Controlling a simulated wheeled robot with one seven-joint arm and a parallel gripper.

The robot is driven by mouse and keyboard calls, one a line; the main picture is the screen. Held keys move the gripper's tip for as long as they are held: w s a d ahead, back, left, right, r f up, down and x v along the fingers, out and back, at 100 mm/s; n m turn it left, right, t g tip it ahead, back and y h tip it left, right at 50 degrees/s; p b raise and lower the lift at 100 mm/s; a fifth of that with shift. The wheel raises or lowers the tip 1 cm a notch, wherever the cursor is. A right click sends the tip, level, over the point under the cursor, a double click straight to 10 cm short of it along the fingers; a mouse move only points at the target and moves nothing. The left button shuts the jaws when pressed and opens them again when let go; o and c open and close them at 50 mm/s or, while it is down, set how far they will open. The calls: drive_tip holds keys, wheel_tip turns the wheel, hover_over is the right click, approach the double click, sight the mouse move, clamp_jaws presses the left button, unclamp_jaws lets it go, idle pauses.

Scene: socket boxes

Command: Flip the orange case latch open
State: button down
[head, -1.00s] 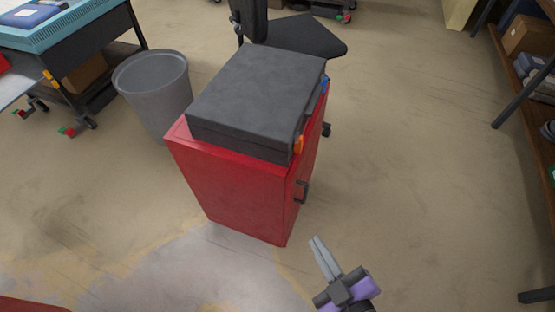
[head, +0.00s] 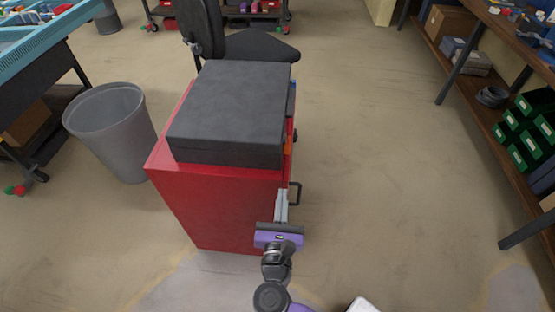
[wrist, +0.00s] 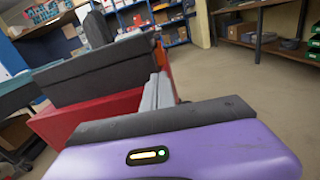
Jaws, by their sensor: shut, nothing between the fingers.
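The dark grey case (head: 230,112) lies closed on top of the red cabinet (head: 222,205). Its orange latch (head: 287,147) shows as a small sliver on the right side, at the near end. A blue latch (head: 292,92) is on the same side, farther back. My gripper (head: 281,192) is shut and empty, just in front of the cabinet's near right corner and below the orange latch in the picture. In the wrist view the fingers (wrist: 158,84) point along the right side of the case (wrist: 95,75). I cannot tell whether they touch anything.
A black handle (head: 295,194) sticks out from the cabinet's right side, close to my fingers. A grey bin (head: 112,135) stands to the left and a black chair (head: 258,46) behind. The floor right of the cabinet is clear up to the shelving (head: 440,50).

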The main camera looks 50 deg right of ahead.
sight(289, 150)
drive_tip(key=shift+s+d, duration=0.1)
drive_tip(key=shift+s, duration=0.05)
idle(0.3)
drive_tip(key=x, duration=1.4)
drive_tip(key=shift+s+d+p, duration=0.1)
drive_tip(key=shift+p, duration=0.25)
